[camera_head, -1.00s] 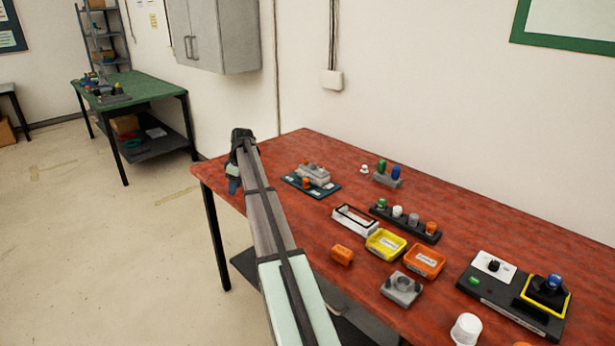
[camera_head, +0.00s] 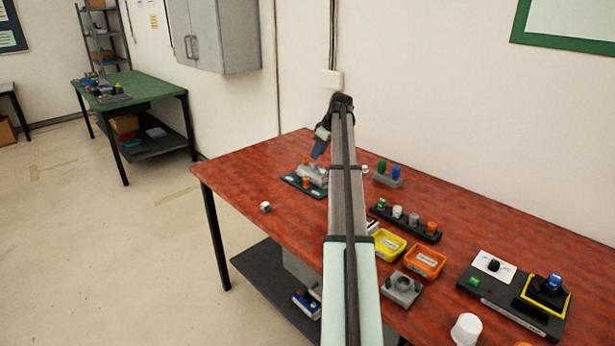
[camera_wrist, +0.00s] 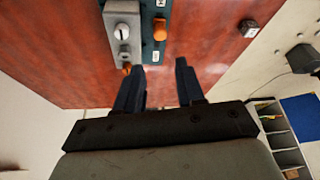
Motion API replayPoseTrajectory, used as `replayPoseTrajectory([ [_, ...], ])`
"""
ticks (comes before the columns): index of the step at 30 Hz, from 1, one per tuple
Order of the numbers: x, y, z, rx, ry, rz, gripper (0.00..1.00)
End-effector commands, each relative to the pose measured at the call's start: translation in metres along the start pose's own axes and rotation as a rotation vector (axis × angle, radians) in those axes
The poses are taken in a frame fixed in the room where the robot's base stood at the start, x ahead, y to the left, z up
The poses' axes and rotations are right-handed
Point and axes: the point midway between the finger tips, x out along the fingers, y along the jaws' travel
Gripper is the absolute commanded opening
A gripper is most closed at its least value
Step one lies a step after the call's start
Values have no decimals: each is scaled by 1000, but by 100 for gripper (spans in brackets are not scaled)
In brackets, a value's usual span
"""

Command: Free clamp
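A fixture, which looks like the clamp, has a dark teal base plate (camera_head: 291,182), a grey block (camera_head: 312,174) and an orange knob (camera_head: 306,184). It lies near the far left of the red table. In the wrist view the grey block (camera_wrist: 123,32) shows a slotted round head, and the orange knob (camera_wrist: 160,28) stands beside it on the teal plate (camera_wrist: 146,45). My gripper (camera_head: 318,152) is just above the fixture in the head view. In the wrist view my gripper's (camera_wrist: 159,65) two dark fingers are apart, with nothing between them. My arm hides some of the table.
A small white-and-black cube (camera_head: 265,207) lies near the front left table edge. Right of my arm are a green-and-blue piece holder (camera_head: 387,181), a dark rack (camera_head: 421,234), yellow (camera_head: 374,247) and orange (camera_head: 411,263) trays, and a grey block (camera_head: 399,292). The wall stands behind.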

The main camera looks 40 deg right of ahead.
Motion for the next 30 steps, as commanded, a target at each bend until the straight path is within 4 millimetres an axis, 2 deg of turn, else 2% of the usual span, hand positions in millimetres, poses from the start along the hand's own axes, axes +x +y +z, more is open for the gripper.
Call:
replayPoseTrajectory([
  [18,102,-1,0,-1,-2,-2,38],
  [24,122,-1,-1,-1,-1,-1,38],
  [30,130,-1,0,-1,-1,-1,38],
])
